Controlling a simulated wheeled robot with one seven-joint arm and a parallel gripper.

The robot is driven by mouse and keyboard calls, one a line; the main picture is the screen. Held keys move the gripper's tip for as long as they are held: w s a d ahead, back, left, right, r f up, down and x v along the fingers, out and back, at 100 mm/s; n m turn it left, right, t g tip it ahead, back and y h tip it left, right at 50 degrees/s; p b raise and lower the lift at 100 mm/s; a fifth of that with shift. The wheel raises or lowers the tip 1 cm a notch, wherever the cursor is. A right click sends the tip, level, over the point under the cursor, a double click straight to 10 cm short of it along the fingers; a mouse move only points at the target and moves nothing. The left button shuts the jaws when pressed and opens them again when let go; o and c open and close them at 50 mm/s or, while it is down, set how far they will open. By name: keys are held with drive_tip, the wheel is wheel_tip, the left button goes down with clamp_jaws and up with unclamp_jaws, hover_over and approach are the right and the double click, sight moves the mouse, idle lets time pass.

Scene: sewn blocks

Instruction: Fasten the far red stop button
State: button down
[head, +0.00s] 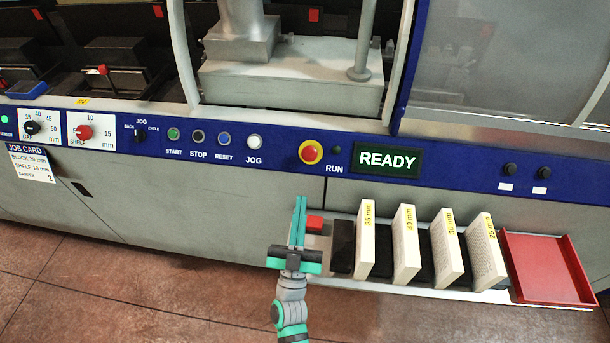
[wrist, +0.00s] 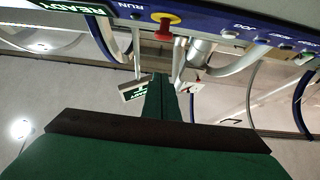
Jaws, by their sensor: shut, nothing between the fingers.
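A red mushroom-shaped stop button (head: 310,152) on a yellow collar sits on the blue control panel, left of the RUN lamp and READY display. It also shows at the top of the wrist view (wrist: 165,18), where the picture is turned upside down. My gripper (head: 301,199) is shut and empty, its teal fingers pointing up towards the panel. In the head view its tips show below the stop button and apart from it. The wrist view shows the closed fingers (wrist: 160,78) as a narrow green wedge.
The panel has START, STOP, RESET and JOG buttons (head: 254,141), and a red SHELF knob (head: 84,132). The floor at left is clear.

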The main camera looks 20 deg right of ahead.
sight(310, 153)
drive_tip(key=shift+w+d+r, duration=0.55)
drive_tip(key=shift+w+d, duration=0.3)
drive_tip(key=shift+w, duration=0.75)
drive_tip(key=shift+w+d+r, duration=0.55)
drive_tip(key=shift+w+d, duration=0.35)
drive_tip(key=shift+w, duration=0.7)
drive_tip(key=shift+w+d+r, duration=0.55)
drive_tip(key=shift+w+d, duration=0.3)
drive_tip(key=shift+w, duration=0.75)
drive_tip(key=shift+w, duration=0.1)
